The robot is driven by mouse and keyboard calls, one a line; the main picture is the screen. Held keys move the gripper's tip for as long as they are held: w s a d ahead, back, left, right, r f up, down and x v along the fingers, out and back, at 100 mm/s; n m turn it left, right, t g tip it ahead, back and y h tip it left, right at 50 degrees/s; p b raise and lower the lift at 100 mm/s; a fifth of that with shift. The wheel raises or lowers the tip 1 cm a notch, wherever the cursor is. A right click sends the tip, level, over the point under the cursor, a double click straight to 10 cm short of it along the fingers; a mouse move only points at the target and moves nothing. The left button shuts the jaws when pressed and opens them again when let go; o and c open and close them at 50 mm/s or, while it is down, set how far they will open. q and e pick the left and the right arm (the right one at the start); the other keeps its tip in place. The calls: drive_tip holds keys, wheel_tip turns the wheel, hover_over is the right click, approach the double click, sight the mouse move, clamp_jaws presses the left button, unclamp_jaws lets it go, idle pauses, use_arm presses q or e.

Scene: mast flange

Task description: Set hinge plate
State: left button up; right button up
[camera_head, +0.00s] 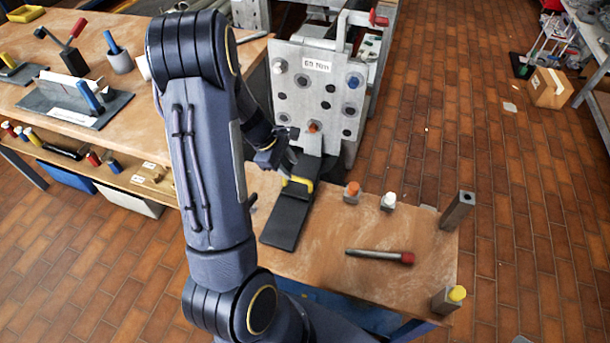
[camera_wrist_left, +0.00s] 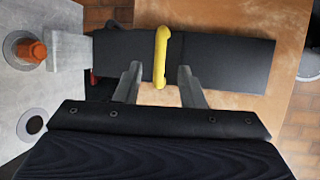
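The hinge plate (camera_head: 287,222) is a long flat black plate with a yellow handle (camera_head: 298,186) across it. It lies on the wooden bench, its far end close to the foot of the grey flange plate (camera_head: 315,95). It also shows in the left wrist view (camera_wrist_left: 225,62), with its yellow handle (camera_wrist_left: 162,50) upright in the picture. My left gripper (camera_head: 287,168) is at the handle. In the left wrist view its two fingers (camera_wrist_left: 160,80) stand apart, one either side of the handle, with gaps visible. My right gripper is not in view.
An orange bolt (camera_wrist_left: 34,50) stands out of the flange. On the bench are orange-topped (camera_head: 352,192) and white-topped (camera_head: 388,201) pegs, a red-ended rod (camera_head: 380,256), a grey post (camera_head: 457,210) and a yellow-topped block (camera_head: 448,298). A second bench (camera_head: 130,35) is at left.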

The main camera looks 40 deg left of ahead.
sight(299, 179)
use_arm(q)
drive_tip(key=x, duration=0.5)
drive_tip(key=shift+w+d+f+b, duration=0.1)
drive_tip(key=shift+f+b, duration=0.2)
clamp_jaws()
